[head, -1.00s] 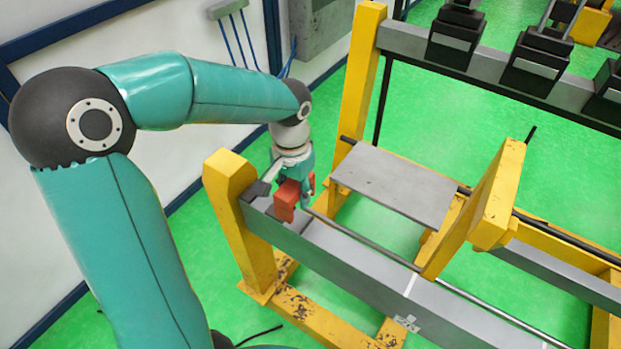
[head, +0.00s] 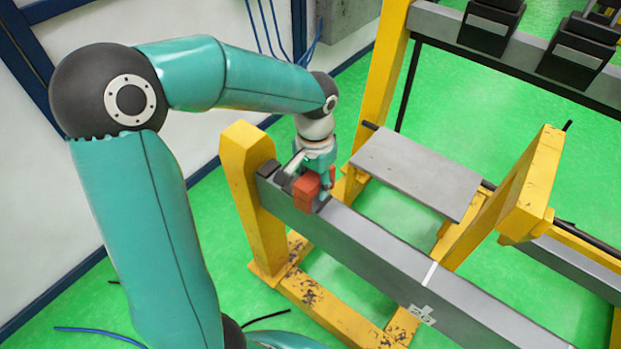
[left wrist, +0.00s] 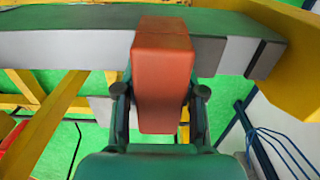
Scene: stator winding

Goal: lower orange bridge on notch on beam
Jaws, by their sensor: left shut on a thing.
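The orange bridge (head: 306,193) is a red-orange block at the beam's left end, close to the yellow post. My left gripper (head: 322,188) is shut on it from above. In the left wrist view the bridge (left wrist: 162,75) stands between the two dark fingers (left wrist: 160,98) and lies across the beam (left wrist: 60,48). The grey beam (head: 385,250) also runs from the post to the lower right in the head view. A darker stretch of beam top shows on both sides of the bridge. The notch is not clearly visible, and I cannot tell whether the bridge touches the beam.
A yellow post (head: 252,190) stands at the beam's left end. A grey plate (head: 415,172) lies behind the beam, and a tilted yellow panel (head: 530,190) stands farther right. Black blocks (head: 490,22) sit on the rear rail. Blue cables (left wrist: 275,145) hang near the wall.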

